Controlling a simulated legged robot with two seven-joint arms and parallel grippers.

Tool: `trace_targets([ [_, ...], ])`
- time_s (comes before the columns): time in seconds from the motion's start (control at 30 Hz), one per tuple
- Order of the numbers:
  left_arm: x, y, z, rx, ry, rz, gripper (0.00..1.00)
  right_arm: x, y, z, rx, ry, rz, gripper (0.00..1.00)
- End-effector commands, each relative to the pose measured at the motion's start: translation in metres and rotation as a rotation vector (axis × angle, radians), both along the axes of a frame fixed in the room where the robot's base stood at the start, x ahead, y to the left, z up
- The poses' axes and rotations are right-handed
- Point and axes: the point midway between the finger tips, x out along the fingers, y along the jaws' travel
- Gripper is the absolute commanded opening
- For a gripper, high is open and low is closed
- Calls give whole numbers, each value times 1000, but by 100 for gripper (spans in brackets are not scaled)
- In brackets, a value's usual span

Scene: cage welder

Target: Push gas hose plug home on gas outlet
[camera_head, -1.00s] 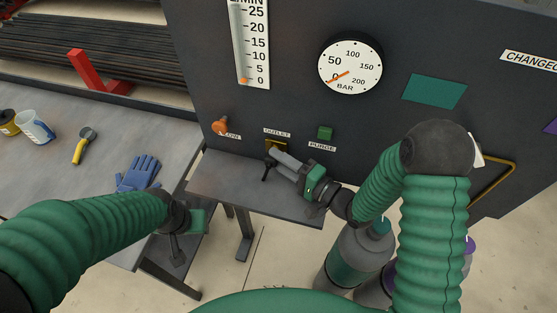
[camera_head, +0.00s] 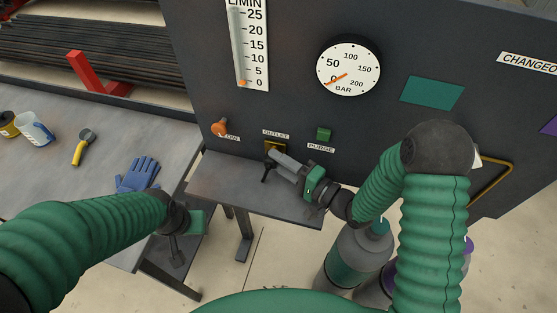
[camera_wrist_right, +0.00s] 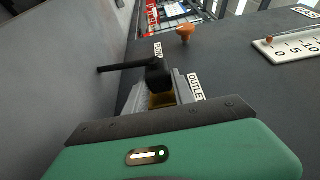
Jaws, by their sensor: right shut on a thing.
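The gas outlet (camera_head: 273,146) is a brass-coloured fitting on the dark panel, just below the OUTLET label. My right gripper (camera_head: 279,156) reaches it from the lower right, its grey fingers shut on the gas hose plug. The plug (camera_wrist_right: 158,76) shows as a dark body between the fingertips in the right wrist view, with a black stem pointing left; in the head view the stem hangs down. Brass shows between the fingers. The fingers hide the joint, so I cannot tell how deep the plug sits. My left gripper (camera_head: 176,252) hangs by the table edge; its jaw opening is unclear.
A small grey shelf (camera_head: 240,187) lies under the outlet. An orange knob (camera_head: 219,127) and a green PURGE button (camera_head: 323,134) flank it. Blue gloves (camera_head: 138,174) lie on the left table. Gas cylinders (camera_head: 352,258) stand below my right arm.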

Motion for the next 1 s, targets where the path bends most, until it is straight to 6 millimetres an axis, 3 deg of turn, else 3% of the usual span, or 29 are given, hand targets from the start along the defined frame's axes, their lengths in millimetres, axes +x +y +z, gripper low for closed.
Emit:
trace_targets([
  [1.0,0,0,6,0,0,0,36,0,-1,1,0,0,-1,0],
])
